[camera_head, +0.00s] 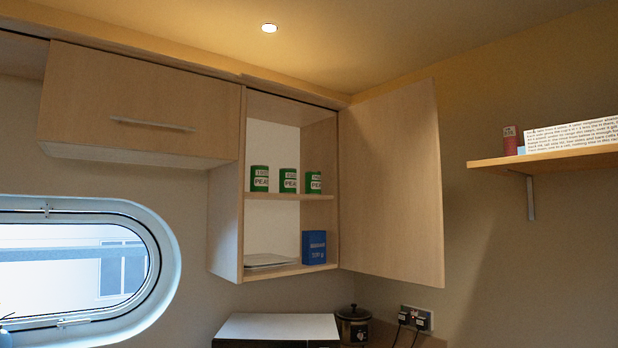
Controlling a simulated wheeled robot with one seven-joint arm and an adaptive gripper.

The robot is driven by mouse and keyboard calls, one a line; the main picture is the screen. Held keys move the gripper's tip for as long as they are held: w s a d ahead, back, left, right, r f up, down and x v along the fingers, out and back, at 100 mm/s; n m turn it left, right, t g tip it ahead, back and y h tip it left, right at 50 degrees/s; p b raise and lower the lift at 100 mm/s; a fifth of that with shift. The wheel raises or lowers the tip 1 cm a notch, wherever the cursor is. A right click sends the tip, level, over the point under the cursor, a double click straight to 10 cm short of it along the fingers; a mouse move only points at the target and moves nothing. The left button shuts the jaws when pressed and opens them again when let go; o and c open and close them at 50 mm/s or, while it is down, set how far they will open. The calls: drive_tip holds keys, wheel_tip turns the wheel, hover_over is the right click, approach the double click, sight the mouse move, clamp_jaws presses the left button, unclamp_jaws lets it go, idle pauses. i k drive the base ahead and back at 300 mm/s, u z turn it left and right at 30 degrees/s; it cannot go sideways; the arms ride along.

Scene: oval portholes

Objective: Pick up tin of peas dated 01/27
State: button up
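Three green tins with white bands stand upright in a row on the middle shelf of an open wall cupboard. They are the left tin (260,178), the middle tin (288,180) and the right tin (313,182). Their white bands carry large letters that read "PEA", cut off at the side. Smaller marks sit above on each, too small to read, so I cannot tell which is dated 01/27. My gripper is not in view.
The cupboard door (392,185) stands open to the right. Below the tins are a blue box (314,247) and a flat pale stack (268,260). A white-topped appliance (278,328) and a dark pot (352,325) stand underneath. A wall shelf (560,158) is at right.

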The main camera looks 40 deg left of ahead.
sight(288, 176)
drive_tip(key=k, duration=0.4)
drive_tip(key=u, duration=2.15)
drive_tip(key=i, duration=0.05)
drive_tip(key=z, duration=0.3)
